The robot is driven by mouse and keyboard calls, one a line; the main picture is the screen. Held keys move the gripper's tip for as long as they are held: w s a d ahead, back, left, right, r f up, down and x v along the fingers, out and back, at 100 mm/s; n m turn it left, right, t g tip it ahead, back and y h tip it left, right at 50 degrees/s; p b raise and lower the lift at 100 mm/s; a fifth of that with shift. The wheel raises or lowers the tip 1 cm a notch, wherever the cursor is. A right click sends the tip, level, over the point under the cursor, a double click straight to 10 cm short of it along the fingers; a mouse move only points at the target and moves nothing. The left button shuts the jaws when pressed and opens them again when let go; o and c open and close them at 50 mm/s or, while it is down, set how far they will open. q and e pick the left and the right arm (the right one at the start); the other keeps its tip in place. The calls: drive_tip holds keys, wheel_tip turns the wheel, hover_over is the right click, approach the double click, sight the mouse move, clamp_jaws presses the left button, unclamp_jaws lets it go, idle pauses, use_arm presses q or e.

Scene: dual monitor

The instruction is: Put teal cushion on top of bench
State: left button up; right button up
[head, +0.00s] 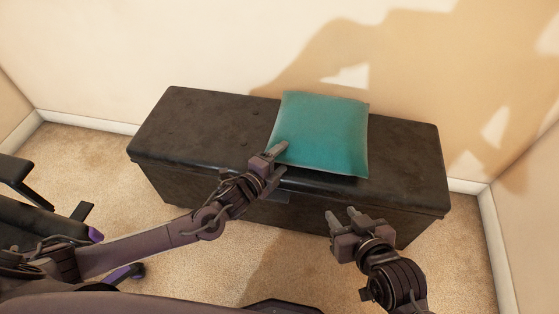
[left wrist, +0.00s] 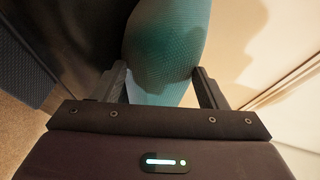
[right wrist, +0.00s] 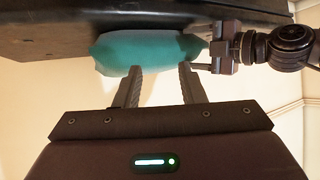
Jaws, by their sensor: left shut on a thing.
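The teal cushion (head: 322,135) lies over the middle of the dark bench (head: 195,125), its front edge near the bench's front edge. My left gripper (head: 276,150) is at the cushion's left front edge. In the left wrist view the cushion (left wrist: 168,45) runs between the left fingers (left wrist: 162,88), which are shut on it. My right gripper (head: 343,218) is in front of the bench, below the cushion, apart from it. In the right wrist view its fingers (right wrist: 158,85) are spread with nothing between them, and the cushion (right wrist: 135,52) is beyond the tips.
A black chair (head: 40,215) stands at the left, close to my left arm. A wall (head: 200,45) runs behind the bench, and another wall (head: 530,210) is at the right. The bench top is clear on both sides of the cushion.

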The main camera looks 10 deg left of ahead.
idle(0.4)
use_arm(q)
drive_tip(key=o, duration=0.9)
drive_tip(key=shift+o, duration=0.2)
